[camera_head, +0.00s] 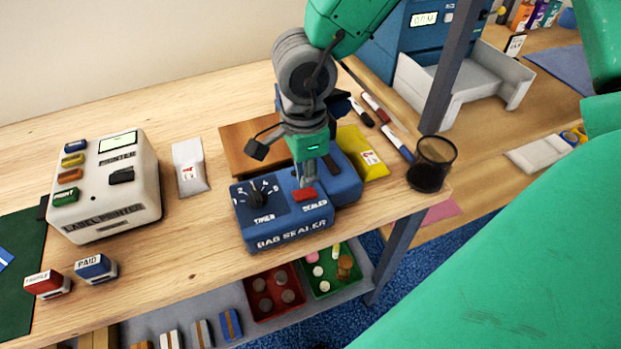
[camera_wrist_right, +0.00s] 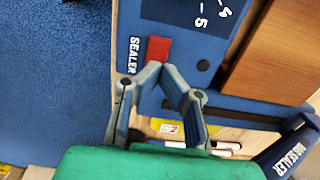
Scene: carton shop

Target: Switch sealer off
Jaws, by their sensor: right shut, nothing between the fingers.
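The blue bag sealer (camera_head: 285,235) stands on the wooden table, with a timer dial (camera_head: 259,192) on its left and a red switch (camera_head: 303,195) marked SEALER on its right. My right gripper (camera_head: 308,183) is shut and empty, pointing down just at the red switch's far edge. In the wrist view the gripper's fingertips (camera_wrist_right: 163,68) meet right beside the red switch (camera_wrist_right: 157,50); I cannot tell whether they touch it. The switch's tilt is too small to read. My left gripper is not in view.
A white label printer (camera_head: 105,190) stands to the left, with two stamps (camera_head: 96,268) in front of it. A yellow packet (camera_head: 362,155), pens (camera_head: 376,108) and a black mesh cup (camera_head: 431,165) are close on the right. Trays (camera_head: 275,292) sit on the shelf below.

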